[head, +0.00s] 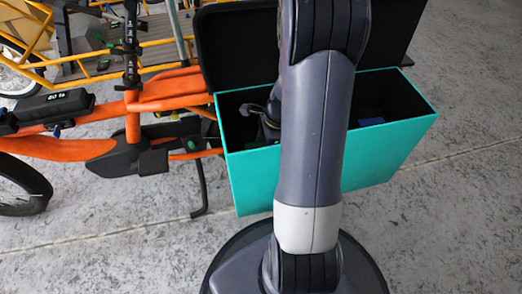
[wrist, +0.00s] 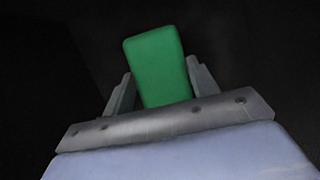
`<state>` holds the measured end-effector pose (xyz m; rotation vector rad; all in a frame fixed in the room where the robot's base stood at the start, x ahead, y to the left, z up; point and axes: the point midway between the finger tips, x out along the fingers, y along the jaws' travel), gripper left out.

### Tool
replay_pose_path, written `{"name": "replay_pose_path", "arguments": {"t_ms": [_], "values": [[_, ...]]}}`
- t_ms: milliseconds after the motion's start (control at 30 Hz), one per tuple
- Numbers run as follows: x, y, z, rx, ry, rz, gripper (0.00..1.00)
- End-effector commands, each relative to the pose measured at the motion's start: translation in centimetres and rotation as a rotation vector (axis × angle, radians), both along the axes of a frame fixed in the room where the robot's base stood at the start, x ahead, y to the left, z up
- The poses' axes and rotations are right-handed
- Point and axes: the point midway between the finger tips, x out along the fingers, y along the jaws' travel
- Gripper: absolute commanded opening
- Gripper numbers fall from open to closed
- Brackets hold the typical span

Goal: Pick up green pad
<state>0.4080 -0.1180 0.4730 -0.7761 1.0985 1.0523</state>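The green pad (wrist: 157,65) shows in the wrist view as a plain green block, slightly tilted. It lies between the two fingers of my gripper (wrist: 160,68), with a fingertip close to each side edge. I cannot tell whether the fingertips touch the pad or whether it rests on something below. In the head view my gripper is down inside the left part of the teal box (head: 250,178), partly hidden by the box and my arm. The pad is not visible in the head view.
The teal box has an open black lid (head: 240,48) at its back. A small blue object (head: 371,122) lies in its right part. An orange cargo bike (head: 65,146) stands at left, with a yellow-framed bike behind it. The grey floor is clear at right.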

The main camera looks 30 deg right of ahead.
Motion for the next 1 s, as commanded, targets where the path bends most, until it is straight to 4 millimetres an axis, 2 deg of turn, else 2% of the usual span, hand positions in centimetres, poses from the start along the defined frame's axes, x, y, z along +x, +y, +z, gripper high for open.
{"name": "replay_pose_path", "arguments": {"t_ms": [33, 267, 567, 1000], "values": [[0.0, 0.0, 0.0, 0.0, 0.0, 0.0, 0.51], [0.0, 0.0, 0.0, 0.0, 0.0, 0.0, 0.33], [0.0, 0.0, 0.3, 0.0, -0.001, 0.001, 0.32], [0.1, 0.0, 8.7, -0.001, -0.003, 0.0, 0.32]]}}
